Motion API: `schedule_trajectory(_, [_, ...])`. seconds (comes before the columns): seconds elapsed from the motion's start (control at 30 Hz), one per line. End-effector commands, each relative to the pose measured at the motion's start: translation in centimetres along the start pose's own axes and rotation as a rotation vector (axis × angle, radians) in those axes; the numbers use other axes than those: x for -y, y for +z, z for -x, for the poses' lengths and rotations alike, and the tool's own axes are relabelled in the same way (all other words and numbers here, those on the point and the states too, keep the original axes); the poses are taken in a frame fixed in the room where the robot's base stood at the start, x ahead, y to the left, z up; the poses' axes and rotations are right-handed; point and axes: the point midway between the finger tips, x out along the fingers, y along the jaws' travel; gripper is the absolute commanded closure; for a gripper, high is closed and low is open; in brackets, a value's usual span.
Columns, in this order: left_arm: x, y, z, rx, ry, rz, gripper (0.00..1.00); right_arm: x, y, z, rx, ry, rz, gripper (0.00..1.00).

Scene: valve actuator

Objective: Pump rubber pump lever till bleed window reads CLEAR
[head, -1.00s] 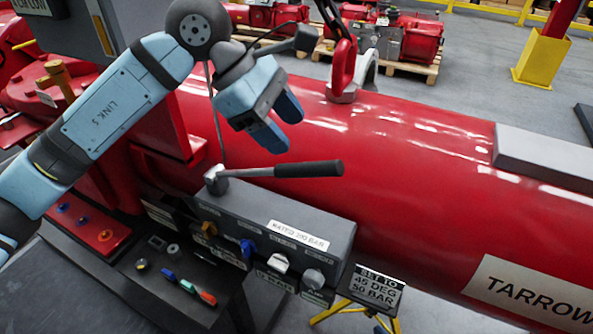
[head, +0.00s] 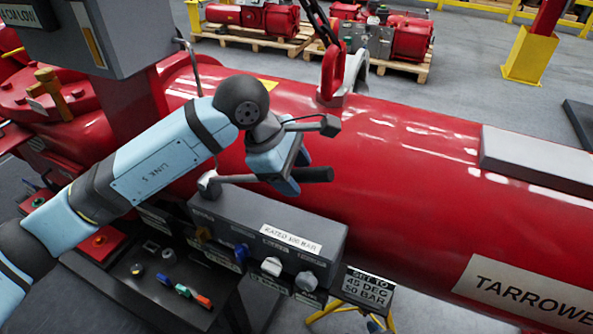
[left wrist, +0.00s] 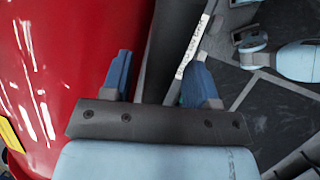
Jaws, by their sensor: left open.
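The pump lever (head: 318,174) has a black rubber grip and a metal arm, and lies almost level above the grey pump block (head: 270,232). My left gripper (head: 295,176) is open at the lever's grip, whose end sticks out to the right of the fingers. In the left wrist view, the two blue fingers (left wrist: 162,56) stand apart with a dark strip between them; I cannot tell whether it is the grip or the block's top. Contact with the grip is unclear. I cannot make out a bleed window reading. My right gripper is not in view.
A large red cylinder (head: 400,165) lies behind the block. Coloured knobs (head: 271,266) line the block's front. A black bench with small parts (head: 183,291) is at the lower left. A chain with a red hook (head: 332,70) hangs behind.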

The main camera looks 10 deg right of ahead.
Motion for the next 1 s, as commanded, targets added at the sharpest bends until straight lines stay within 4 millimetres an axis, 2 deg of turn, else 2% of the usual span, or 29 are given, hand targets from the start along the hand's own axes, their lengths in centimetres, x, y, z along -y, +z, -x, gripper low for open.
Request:
schedule_trajectory(0.17, [0.0,0.1,-1.0,0.000,-0.001,-0.001,0.46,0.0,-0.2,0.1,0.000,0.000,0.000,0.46])
schedule_trajectory(0.43, [0.0,0.0,-1.2,0.000,0.000,-0.001,0.46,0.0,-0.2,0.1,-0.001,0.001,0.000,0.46])
schedule_trajectory(0.67, [0.0,0.0,-1.1,0.000,0.000,0.000,0.99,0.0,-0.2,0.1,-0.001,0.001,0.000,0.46])
schedule_trajectory(0.87, [0.1,0.0,-1.6,-0.011,0.000,-0.005,1.00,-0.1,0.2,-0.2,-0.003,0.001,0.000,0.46])
schedule_trajectory(1.0, [0.7,-0.2,-3.6,-0.071,0.001,-0.024,1.00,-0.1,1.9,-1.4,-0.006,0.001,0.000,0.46])
